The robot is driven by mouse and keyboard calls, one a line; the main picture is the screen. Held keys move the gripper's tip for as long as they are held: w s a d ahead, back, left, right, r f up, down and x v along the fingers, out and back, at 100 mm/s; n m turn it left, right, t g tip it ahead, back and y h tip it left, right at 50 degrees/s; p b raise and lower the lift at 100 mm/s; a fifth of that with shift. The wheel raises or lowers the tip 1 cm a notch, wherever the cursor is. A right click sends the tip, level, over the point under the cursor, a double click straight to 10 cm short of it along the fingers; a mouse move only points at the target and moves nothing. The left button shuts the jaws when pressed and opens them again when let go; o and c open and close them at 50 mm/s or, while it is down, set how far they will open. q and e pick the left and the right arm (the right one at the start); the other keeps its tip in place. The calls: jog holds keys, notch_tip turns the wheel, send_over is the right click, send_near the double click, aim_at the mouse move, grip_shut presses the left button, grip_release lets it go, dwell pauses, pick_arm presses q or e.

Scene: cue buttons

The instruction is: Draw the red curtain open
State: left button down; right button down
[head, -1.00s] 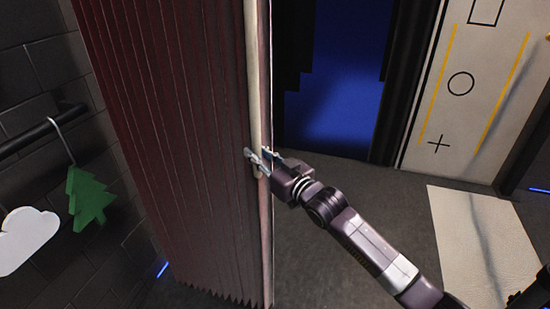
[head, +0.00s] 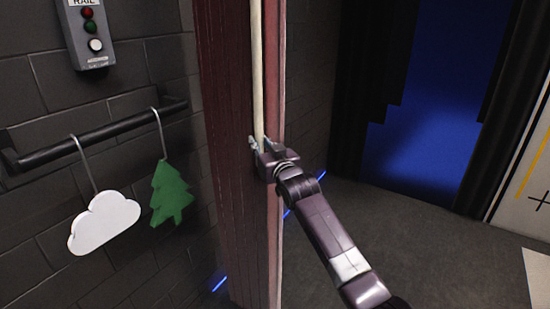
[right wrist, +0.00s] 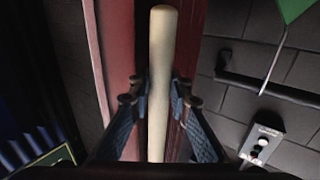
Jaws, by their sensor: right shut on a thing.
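The red curtain (head: 225,130) hangs upright and bunched into a narrow stack in the head view, near the dark brick wall. A pale wooden rod (head: 257,70) runs down along its front edge. My right gripper (head: 259,146) is shut on the rod, one finger on each side. The gripper's far finger is partly hidden in the head view. My left gripper is not in view.
On the left wall, a dark rail (head: 100,133) holds a white cloud (head: 104,222) and a green tree (head: 169,195) on hooks. A grey button box (head: 88,38) hangs above. A blue-lit doorway (head: 430,110) and open dark floor (head: 400,240) lie to the right.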

jog(key=w+a+b, duration=0.1)
jog(key=a+b, duration=0.1)
jog(key=w+a, duration=0.1)
jog(key=a, duration=0.1)
jog(key=shift+w+r+b, duration=0.1)
jog(key=shift+w+b, duration=0.2)
jog(key=shift+b, duration=0.1)
jog(key=c, duration=2.2)
grip_release()
jog(key=o, duration=0.4)
jog(key=shift+w+a, duration=0.15)
jog(key=shift+a, duration=0.15)
jog(key=shift+o, duration=0.2)
jog(key=shift+d, duration=0.2)
jog(key=shift+s, duration=0.2)
